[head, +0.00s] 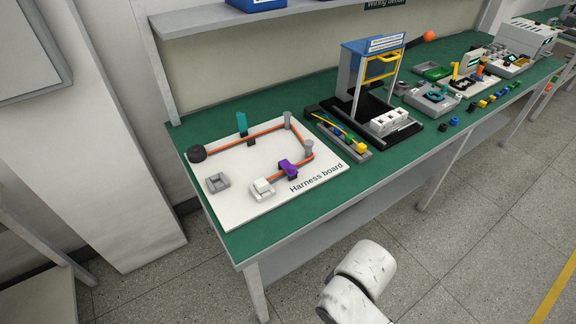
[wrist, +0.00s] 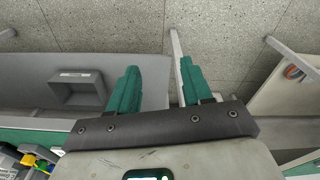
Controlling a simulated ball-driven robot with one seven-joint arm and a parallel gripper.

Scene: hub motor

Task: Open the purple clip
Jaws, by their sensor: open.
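The purple clip (head: 288,167) sits on the white harness board (head: 240,207), on the orange cable (head: 254,137) near the board's front. I cannot tell from this distance whether the clip is open or shut. My gripper (wrist: 155,82) shows in the wrist view with two green fingers spread apart and nothing between them. It is away from the clip, facing the area of the floor and a grey surface. The clip is not visible in the wrist view. In the head view only a white part of my arm shows at the bottom, and the gripper is out of frame.
The board also bears a teal clip (head: 242,123), grey posts (head: 308,149), a black round part (head: 197,154), a white connector (head: 263,187) and a grey block (head: 217,182). A tray of connectors (head: 343,141) and a blue-topped fixture (head: 372,62) stand right of it on the green bench.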

